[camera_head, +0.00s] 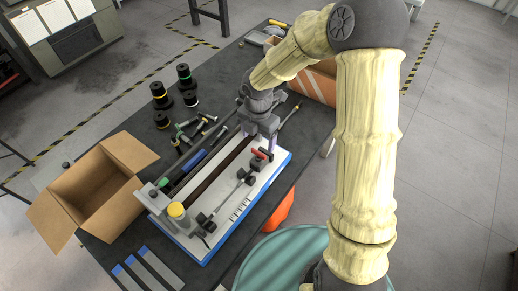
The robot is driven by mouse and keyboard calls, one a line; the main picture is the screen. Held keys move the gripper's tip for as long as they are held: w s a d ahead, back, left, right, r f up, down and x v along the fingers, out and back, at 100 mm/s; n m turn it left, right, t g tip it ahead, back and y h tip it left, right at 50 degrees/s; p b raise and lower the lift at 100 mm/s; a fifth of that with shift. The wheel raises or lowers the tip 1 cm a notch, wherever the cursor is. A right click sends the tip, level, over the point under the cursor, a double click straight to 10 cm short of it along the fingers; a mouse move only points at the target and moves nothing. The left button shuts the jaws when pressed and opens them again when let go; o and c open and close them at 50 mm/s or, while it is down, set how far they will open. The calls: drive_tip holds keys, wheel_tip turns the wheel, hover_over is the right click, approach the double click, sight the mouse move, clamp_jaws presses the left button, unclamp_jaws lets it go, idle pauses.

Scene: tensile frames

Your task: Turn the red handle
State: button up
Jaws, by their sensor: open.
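The red handle (257,153) is small and sits at the far right end of a white and blue bench device (222,208) on the dark table. My gripper (267,148) points down at that end of the device, right beside the handle. Its jaws are open. The gripper and wrist partly cover this end of the device, and I cannot tell whether a finger touches the handle.
An open cardboard box (93,190) stands left of the device, and a yellow knob (177,210) is on its near end. Black spools (160,95) and loose bolts (203,124) lie behind. An orange box (316,84) is at the back right; a teal drum (283,262) stands in front.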

sight(259, 152)
wheel_tip(259, 152, down, 7)
drive_tip(key=shift+r, duration=0.2)
drive_tip(key=shift+c, duration=0.3)
drive_tip(key=c, duration=0.9)
